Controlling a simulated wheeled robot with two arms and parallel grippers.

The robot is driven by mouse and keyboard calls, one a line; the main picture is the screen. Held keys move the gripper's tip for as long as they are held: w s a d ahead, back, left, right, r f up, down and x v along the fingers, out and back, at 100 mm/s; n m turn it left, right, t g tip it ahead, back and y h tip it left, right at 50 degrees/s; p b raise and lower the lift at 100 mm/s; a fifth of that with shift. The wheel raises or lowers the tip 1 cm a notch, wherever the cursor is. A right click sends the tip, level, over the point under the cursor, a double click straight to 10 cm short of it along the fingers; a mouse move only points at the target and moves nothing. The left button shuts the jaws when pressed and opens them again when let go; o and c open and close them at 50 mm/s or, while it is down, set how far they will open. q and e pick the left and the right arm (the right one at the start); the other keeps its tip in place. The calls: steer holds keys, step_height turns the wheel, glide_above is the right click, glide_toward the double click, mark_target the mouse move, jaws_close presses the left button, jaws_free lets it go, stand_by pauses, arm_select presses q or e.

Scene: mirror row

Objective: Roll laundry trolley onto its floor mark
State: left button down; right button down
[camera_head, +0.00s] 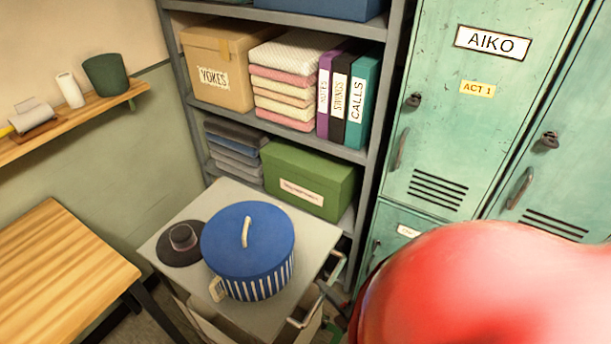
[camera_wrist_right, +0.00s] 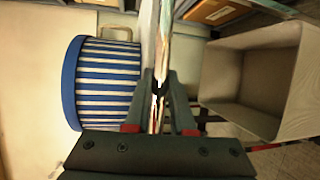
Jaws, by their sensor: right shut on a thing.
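The laundry trolley (camera_head: 180,207) has a pale flat top and a metal handle (camera_head: 337,268) at its right side. In the head view the gripper is mostly hidden behind a large red rounded shape. My left gripper is not in view. I cannot make out a floor mark.
A grey shelf unit (camera_head: 290,137) with boxes, folded cloth and binders stands behind the trolley. Green lockers (camera_head: 450,150) stand at right. A wooden table (camera_head: 60,265) is close at left, below a wall shelf (camera_head: 70,122). An open pale bin (camera_wrist_right: 255,75) shows in the wrist view.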

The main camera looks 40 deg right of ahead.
steer(key=shift+s+d+p, duration=0.25)
steer(key=shift+s+d, duration=0.1)
steer(key=shift+s, duration=0.5)
steer(key=shift+s+d+p, duration=0.2)
steer(key=shift+s+d, duration=0.1)
steer(key=shift+s, duration=0.5)
steer(key=c, duration=1.1)
jaws_free()
steer(key=o, duration=0.3)
steer(key=shift+d+f, duration=0.1)
steer(key=shift+o, duration=0.2)
